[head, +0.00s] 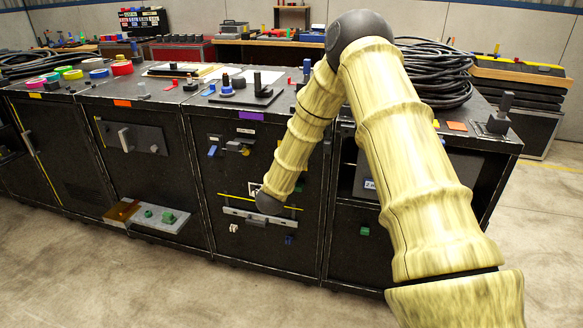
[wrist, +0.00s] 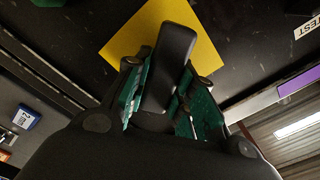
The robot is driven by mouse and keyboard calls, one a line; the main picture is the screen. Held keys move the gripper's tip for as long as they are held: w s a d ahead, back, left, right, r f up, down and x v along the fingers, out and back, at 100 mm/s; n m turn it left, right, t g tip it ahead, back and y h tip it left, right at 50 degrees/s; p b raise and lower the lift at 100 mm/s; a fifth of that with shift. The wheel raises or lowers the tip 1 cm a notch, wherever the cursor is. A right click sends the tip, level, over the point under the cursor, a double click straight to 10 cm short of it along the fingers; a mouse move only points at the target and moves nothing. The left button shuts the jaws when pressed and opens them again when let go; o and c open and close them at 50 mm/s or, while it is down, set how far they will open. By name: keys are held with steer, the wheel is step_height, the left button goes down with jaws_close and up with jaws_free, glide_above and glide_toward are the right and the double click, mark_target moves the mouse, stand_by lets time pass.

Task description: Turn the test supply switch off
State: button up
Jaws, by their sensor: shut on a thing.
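In the wrist view a black switch handle (wrist: 176,42) stands on a yellow square plate (wrist: 125,47) on a dark panel. A white label reading TEST (wrist: 307,27) is at the right edge of that view. My gripper (wrist: 168,75) has its green-padded fingers on both sides of the handle and is shut on it. The handle is slightly tilted in the picture, and its base is hidden between the fingers. In the head view my arm reaches down to the front of the cabinet with the purple label (head: 252,115); the gripper and switch are hidden there.
A metal rail (head: 258,219) runs across the cabinet front near my wrist. Coiled black cable (head: 435,70) lies on top at right. The floor in front is clear.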

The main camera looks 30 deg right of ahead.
steer(key=m+b, duration=0.1)
steer(key=f+m+b, duration=0.1)
steer(key=m+b, duration=0.1)
steer(key=shift+s+d+m, duration=0.1)
steer(key=shift+s+m, duration=0.05)
steer(key=shift+m, duration=0.15)
steer(key=shift+m+b, duration=1.3)
steer(key=shift+m, duration=0.2)
steer(key=o, duration=1)
steer(key=shift+r, duration=0.1)
steer(key=v, duration=1.2)
